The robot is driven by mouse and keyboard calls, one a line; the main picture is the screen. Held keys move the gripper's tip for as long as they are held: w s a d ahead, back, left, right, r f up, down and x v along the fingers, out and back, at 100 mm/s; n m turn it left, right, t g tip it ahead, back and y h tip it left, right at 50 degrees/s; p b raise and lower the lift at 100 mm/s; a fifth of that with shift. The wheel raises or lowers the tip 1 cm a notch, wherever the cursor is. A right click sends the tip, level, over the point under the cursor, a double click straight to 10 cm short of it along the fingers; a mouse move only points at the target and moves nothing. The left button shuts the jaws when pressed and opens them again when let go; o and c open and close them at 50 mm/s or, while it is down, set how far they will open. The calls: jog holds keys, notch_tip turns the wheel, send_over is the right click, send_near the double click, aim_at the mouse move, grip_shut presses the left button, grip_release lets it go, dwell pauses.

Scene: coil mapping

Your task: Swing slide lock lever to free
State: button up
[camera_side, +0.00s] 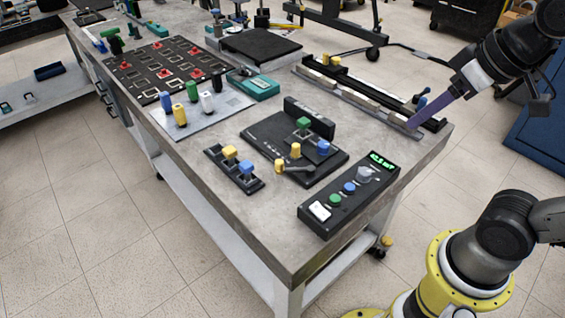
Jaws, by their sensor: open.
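A long slide rail (350,97) with pale blocks along it runs along the right back edge of the bench. A small lever with a blue knob (422,99) stands near its right end; I cannot tell for sure that this is the slide lock lever. My gripper (411,122) reaches down from the upper right, its long purple finger slanting to the rail's near end. The tip is close to the rail, just in front of the blue-knobbed lever; whether it touches is too small to tell. The jaws are open, and nothing shows held.
A control box (349,196) with a green display is at the front corner. Coloured cylinders (193,91), a teal device (258,86) and a black perforated board (125,70) lie farther left.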

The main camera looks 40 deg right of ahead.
jog(key=w+a+r+g, duration=0.1)
jog(key=w+r, duration=0.2)
jog(key=w, duration=0.6)
jog(key=n+g, duration=0.1)
jog(key=g, duration=0.4)
send_over(280, 162)
notch_tip(280, 162, down, 15)
notch_tip(280, 162, down, 14)
jog(key=shift+w+r, duration=0.15)
jog(key=shift+r, duration=0.1)
jog(key=c, duration=0.9)
grip_shut()
